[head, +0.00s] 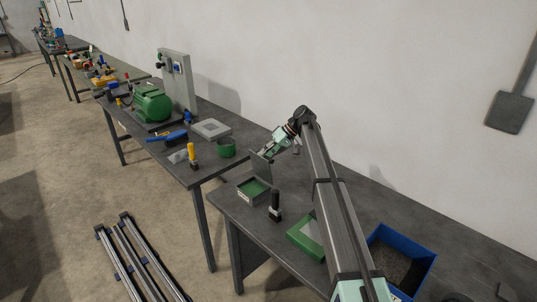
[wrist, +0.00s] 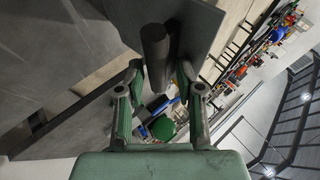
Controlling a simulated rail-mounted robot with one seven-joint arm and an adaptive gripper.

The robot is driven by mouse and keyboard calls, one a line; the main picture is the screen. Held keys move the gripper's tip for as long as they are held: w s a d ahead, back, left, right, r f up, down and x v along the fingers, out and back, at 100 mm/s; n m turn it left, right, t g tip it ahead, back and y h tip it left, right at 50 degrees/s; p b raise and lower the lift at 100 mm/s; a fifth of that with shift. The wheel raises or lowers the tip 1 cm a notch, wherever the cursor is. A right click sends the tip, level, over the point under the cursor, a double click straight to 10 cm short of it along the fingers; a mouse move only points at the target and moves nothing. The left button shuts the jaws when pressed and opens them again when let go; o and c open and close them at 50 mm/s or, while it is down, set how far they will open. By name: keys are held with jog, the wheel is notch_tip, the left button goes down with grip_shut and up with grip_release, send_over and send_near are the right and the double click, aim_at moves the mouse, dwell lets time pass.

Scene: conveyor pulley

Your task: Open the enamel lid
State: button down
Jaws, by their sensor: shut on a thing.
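A small grey box with a green interior (head: 245,194) sits on the near bench, its top uncovered. The enamel lid (head: 261,168), a dark grey plate, stands roughly upright over the box's back edge. It also fills the top of the wrist view (wrist: 205,28). My gripper (head: 269,151) is at the lid's upper part. In the wrist view my gripper (wrist: 160,75) has its fingers either side of the lid's dark cylindrical handle (wrist: 155,45) and is shut on it. The exact finger contact is partly hidden.
A black upright tool (head: 275,207) stands right of the box. A green case (head: 305,240) and a blue bin (head: 417,243) are further right. The wall is behind.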

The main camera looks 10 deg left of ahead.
jog(key=shift+d+f, duration=0.2)
jog(key=shift+f, duration=0.25)
jog(key=shift+d+f, duration=0.2)
jog(key=shift+f, duration=0.25)
jog(key=c, duration=1.2)
grip_release()
jog(key=shift+f, duration=0.1)
jog(key=shift+w+a+f, duration=0.1)
jog(key=shift+f, duration=0.05)
jog(key=shift+r, duration=0.2)
jog(key=v, duration=1.2)
jog(key=shift+a+r, duration=0.35)
jog(key=shift+r, duration=0.1)
jog(key=shift+a, duration=0.1)
